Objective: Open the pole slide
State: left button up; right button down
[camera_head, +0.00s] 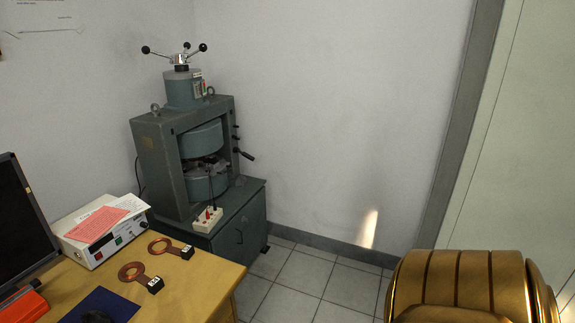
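A grey-green magnet (151,165) stands on a cabinet in the room's corner, left of the picture's middle. Its upper pole (203,139) and lower pole (206,187) are thick round discs with a dark gap between them. Small parts show in the gap, too dim to make out. A black-tipped lever (246,154) sticks out on the right side of the frame. A spoked handwheel (181,58) with black knobs tops the magnet. I cannot tell which part is the pole slide or how it is set. Neither of my grippers is in view.
The grey-green cabinet (239,240) stands behind a wooden desk (193,288). A white instrument box (104,234), a monitor (18,222) and two copper rings (132,271) are on the desk. A white block with red parts (207,219) is at the cabinet's front. Tiled floor (298,300) is free right of the desk.

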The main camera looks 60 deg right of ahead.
aim_at(202, 171)
jog(key=z, duration=1.4)
jog(key=i+l+u, duration=0.15)
jog(key=i+l, duration=0.2)
